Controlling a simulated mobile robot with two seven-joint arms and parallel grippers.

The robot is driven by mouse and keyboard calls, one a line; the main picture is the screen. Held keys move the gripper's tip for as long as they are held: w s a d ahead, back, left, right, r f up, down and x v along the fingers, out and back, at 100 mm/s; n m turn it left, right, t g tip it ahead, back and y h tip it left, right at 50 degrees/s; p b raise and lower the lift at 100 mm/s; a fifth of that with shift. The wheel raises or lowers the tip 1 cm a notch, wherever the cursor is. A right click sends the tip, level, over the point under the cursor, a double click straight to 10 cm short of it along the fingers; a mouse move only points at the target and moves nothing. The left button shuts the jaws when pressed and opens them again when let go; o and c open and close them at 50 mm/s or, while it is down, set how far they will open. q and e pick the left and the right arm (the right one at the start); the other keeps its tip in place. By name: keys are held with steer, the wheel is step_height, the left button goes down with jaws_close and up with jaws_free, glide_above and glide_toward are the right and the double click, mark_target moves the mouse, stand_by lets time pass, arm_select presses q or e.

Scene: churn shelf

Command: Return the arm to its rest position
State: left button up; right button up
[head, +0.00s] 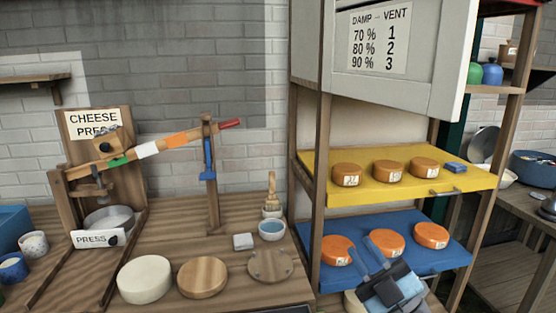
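My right gripper (362,246) shows at the lower right, in front of the blue shelf board (446,262). Its two grey-blue fingers point up and to the left and stand apart, with nothing seen between them. The fingertips overlap the view of the left orange cheese (334,247) and the middle orange cheese (388,240); I cannot tell whether they touch. A third orange cheese (431,234) lies to the right on the same board. My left gripper is not in view.
A yellow shelf board (410,188) above holds three orange cheeses and a blue block (455,167). Wooden shelf posts (320,180) stand close by. On the left bench are a cheese press (160,145), a white cheese (144,278), wooden discs (202,276) and a blue-filled bowl (271,229).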

steer(key=s+d+f+m+g+h, duration=0.15)
steer(key=f+m+h, duration=0.35)
steer(key=f, duration=0.5)
steer(key=s+d+f+m+h, duration=0.25)
steer(key=f+m+h, duration=0.3)
steer(key=f, duration=0.35)
steer(key=s+f+m+g+h, duration=0.2)
steer(key=s+f+m+g, duration=0.35)
steer(key=s+f, duration=1)
arm_select(q)
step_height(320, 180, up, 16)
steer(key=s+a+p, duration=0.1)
steer(key=p, duration=2)
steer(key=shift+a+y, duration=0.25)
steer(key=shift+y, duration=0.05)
arm_select(e)
step_height(320, 180, up, 13)
steer(key=n+g, duration=0.1)
steer(key=shift+s+d+g, duration=0.3)
steer(key=shift+s+d, duration=0.15)
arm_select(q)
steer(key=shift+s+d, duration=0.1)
arm_select(e)
steer(key=shift+r, duration=0.1)
steer(key=shift+d, duration=0.1)
